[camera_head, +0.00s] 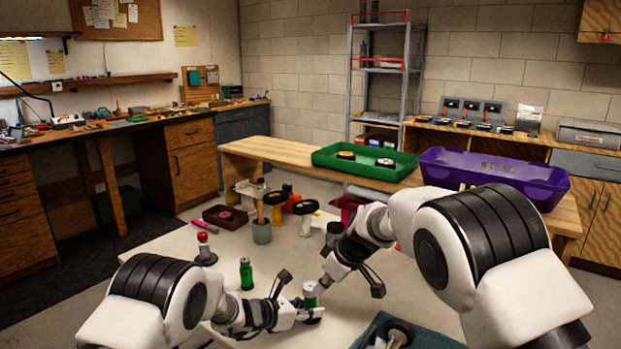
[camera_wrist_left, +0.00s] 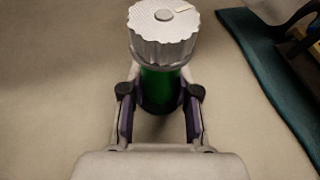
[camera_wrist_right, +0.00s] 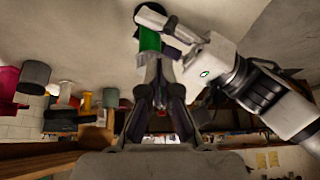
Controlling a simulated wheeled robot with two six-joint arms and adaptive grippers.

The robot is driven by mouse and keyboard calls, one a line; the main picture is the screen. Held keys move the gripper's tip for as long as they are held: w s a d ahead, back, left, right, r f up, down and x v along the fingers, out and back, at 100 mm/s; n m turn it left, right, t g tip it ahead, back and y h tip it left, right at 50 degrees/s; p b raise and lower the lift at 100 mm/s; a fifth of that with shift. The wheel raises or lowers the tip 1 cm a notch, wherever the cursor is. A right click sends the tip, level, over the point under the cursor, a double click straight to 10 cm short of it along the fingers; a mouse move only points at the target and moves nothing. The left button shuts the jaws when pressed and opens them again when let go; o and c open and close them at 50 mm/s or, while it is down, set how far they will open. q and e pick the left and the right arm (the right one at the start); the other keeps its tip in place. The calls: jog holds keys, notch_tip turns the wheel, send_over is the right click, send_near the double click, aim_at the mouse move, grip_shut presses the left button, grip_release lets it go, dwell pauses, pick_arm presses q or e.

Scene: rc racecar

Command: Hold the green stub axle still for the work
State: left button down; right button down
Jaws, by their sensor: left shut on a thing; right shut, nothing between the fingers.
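The green stub axle (camera_head: 310,299) stands upright on the pale table, with a silver ribbed cap on top. In the left wrist view its green body (camera_wrist_left: 158,90) sits between the fingers below the wide cap (camera_wrist_left: 163,35). My left gripper (camera_head: 308,316) is shut on the green body, low down from the left. My right gripper (camera_head: 325,281) is shut and empty, its tips close to the top of the axle from the upper right. In the right wrist view the green body (camera_wrist_right: 149,40) shows just beyond the closed fingers (camera_wrist_right: 158,65); I cannot tell whether they touch.
A green bottle-like piece (camera_head: 246,273) and a red-topped piece (camera_head: 204,247) stand to the left. A teal mat (camera_head: 432,338) with a dark part lies at the front right. A grey cup (camera_head: 262,233), a dark red tray (camera_head: 225,215) and several yellow and orange parts stand behind.

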notch_tip(320, 180, up, 4)
dwell(0.4)
notch_tip(320, 180, down, 6)
jog(key=w+d, duration=0.1)
jog(key=w, duration=0.1)
jog(key=shift+w+d, duration=0.2)
jog(key=shift+w, duration=0.05)
jog(key=shift+a, duration=0.2)
dwell(0.6)
